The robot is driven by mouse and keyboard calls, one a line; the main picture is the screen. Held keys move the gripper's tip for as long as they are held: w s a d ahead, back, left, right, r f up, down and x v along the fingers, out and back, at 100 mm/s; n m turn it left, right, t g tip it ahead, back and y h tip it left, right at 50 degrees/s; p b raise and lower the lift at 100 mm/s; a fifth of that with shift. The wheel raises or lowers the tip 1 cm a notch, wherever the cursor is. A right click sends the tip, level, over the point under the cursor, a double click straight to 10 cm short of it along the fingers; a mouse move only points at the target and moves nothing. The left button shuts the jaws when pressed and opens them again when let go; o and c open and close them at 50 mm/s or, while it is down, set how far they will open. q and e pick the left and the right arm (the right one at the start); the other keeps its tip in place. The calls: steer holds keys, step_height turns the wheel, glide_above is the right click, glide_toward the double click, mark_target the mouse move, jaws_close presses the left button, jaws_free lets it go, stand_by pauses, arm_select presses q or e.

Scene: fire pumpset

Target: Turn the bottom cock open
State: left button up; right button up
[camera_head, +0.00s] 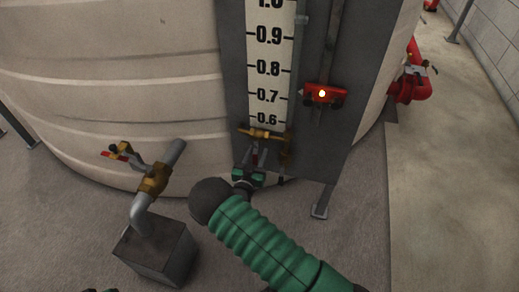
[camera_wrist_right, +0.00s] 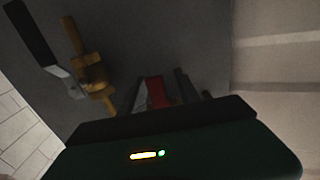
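The bottom cock is a brass fitting (camera_head: 262,133) at the foot of the gauge, just under the 0.6 mark, with a red lever (camera_head: 256,156) hanging from it. My right gripper (camera_head: 254,158) reaches up to this lever from below. In the right wrist view the red lever (camera_wrist_right: 157,92) lies between the two grey fingers (camera_wrist_right: 160,90), with a gap visible on at least one side. The gripper looks open around it; the lever's far end is dark. My left gripper is not in view; only a small green bit of my own shows at the bottom left edge.
A brass valve with a black-ended lever (camera_wrist_right: 92,75) is close beside the fingers. A pipe with a brass valve (camera_head: 153,180) rises from a grey block (camera_head: 155,252) at left. A red lit box (camera_head: 322,95) is on the panel. A panel leg (camera_head: 322,202) stands at right.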

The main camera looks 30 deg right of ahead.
steer(key=shift+a+r, duration=0.15)
steer(key=shift+a, duration=0.05)
steer(key=shift+c, duration=1.4)
steer(key=shift+d+f, duration=0.2)
steer(key=shift+d, duration=0.2)
jaws_close()
steer(key=shift+a+f, duration=0.1)
steer(key=shift+a, duration=0.1)
